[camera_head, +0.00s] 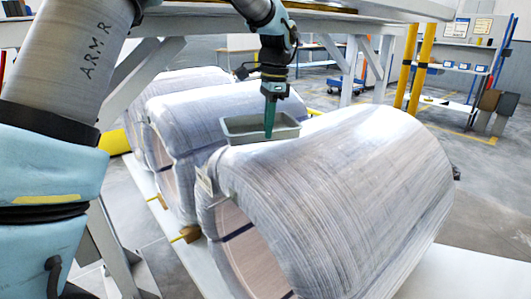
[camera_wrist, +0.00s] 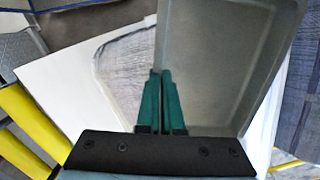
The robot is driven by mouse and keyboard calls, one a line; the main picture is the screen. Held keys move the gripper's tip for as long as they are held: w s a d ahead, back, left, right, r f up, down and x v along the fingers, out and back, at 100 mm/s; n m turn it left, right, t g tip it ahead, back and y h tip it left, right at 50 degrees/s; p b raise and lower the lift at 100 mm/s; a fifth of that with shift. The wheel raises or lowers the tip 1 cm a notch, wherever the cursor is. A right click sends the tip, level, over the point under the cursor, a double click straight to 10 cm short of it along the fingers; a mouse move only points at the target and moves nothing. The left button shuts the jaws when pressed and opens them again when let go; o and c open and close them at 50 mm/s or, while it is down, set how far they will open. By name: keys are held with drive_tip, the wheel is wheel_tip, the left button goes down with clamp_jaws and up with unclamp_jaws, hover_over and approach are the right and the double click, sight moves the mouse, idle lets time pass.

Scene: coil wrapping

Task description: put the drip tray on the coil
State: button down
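The drip tray (camera_head: 243,137) is a shallow grey-green rectangular pan. In the head view it is level, over the back edge of the nearest wrapped coil (camera_head: 360,180); I cannot tell whether it touches the coil. My gripper (camera_head: 269,132) points down, its green fingers shut on the tray's near long wall. In the wrist view the fingers (camera_wrist: 161,75) are close together at the left wall of the tray (camera_wrist: 215,75), which fills the right of the picture. Part of a wrapped surface (camera_wrist: 120,75) shows below, left of the tray.
More wrapped coils (camera_head: 205,105) stand in a row behind the nearest one, on a white base (camera_head: 470,275). A white steel frame (camera_head: 170,30) is overhead and at left. Yellow posts (camera_head: 424,65) stand at back right. The floor at right is open.

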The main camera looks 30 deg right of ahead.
wheel_tip(320, 180, down, 9)
drive_tip(key=shift+r+p, duration=0.1)
drive_tip(key=shift+p, duration=0.75)
drive_tip(key=c, duration=1.5)
unclamp_jaws()
drive_tip(key=shift+f, duration=0.2)
drive_tip(key=o, duration=0.4)
drive_tip(key=shift+r, duration=0.1)
drive_tip(key=shift+s+d+r+b, duration=0.1)
drive_tip(key=shift+r+b, duration=0.15)
drive_tip(key=shift+r, duration=1)
drive_tip(key=shift+w+d+r+b, duration=0.1)
drive_tip(key=shift+r+b, duration=0.2)
drive_tip(key=shift+r, duration=1)
drive_tip(key=shift+s+d+r+b, duration=0.1)
drive_tip(key=shift+r+b, duration=0.15)
drive_tip(key=shift+r, duration=1)
